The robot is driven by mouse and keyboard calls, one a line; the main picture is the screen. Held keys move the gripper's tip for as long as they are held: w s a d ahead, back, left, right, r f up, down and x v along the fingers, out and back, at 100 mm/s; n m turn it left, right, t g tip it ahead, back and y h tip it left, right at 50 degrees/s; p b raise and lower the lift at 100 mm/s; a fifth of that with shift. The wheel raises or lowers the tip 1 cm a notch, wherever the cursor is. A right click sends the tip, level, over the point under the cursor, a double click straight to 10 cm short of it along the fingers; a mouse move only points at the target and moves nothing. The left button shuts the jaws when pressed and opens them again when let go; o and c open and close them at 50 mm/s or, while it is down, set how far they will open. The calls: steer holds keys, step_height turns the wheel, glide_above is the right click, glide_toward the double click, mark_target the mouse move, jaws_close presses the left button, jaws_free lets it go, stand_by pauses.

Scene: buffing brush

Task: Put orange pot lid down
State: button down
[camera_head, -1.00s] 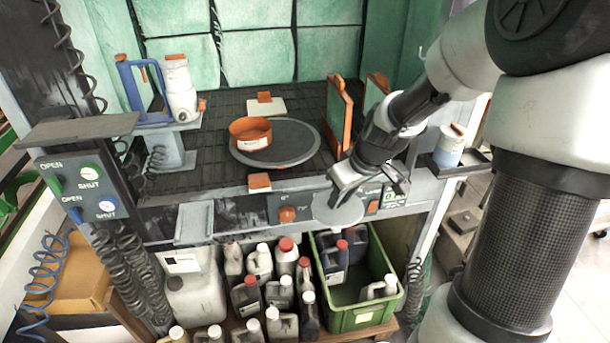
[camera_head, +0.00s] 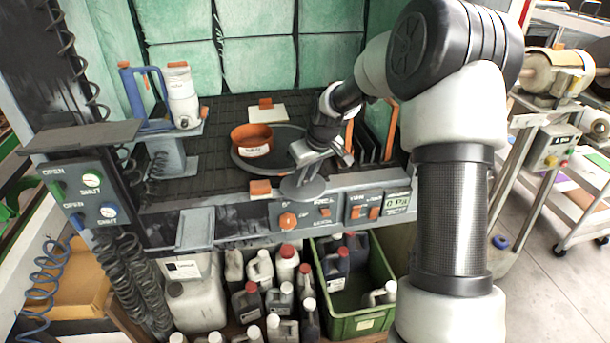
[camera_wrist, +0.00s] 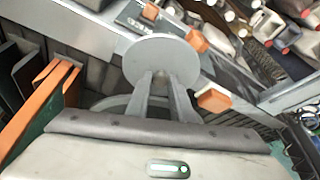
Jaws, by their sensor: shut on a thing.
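My gripper (camera_head: 307,172) is shut on the pot lid, a flat grey disc (camera_head: 303,190). The lid is held above the front edge of the dark work surface, between an orange block and the control panel. In the wrist view the two fingers (camera_wrist: 161,84) meet at the disc's middle and the lid (camera_wrist: 162,50) shows as a round grey plate.
Upright orange-edged panels (camera_head: 390,131) stand close on the right. A blue holder (camera_head: 143,90) and white bottle (camera_head: 181,95) stand at left. Below are several jugs and a green crate (camera_head: 359,325).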

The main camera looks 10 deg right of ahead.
steer(key=shift+f, duration=0.15)
steer(key=c, duration=1.6)
jaws_free()
steer(key=shift+o, duration=0.2)
steer(key=shift+r, duration=0.4)
steer(key=v, duration=1.1)
steer(key=shift+s+r+p, duration=0.2)
steer(key=shift+s+p, duration=0.1)
steer(key=shift+p, duration=0.05)
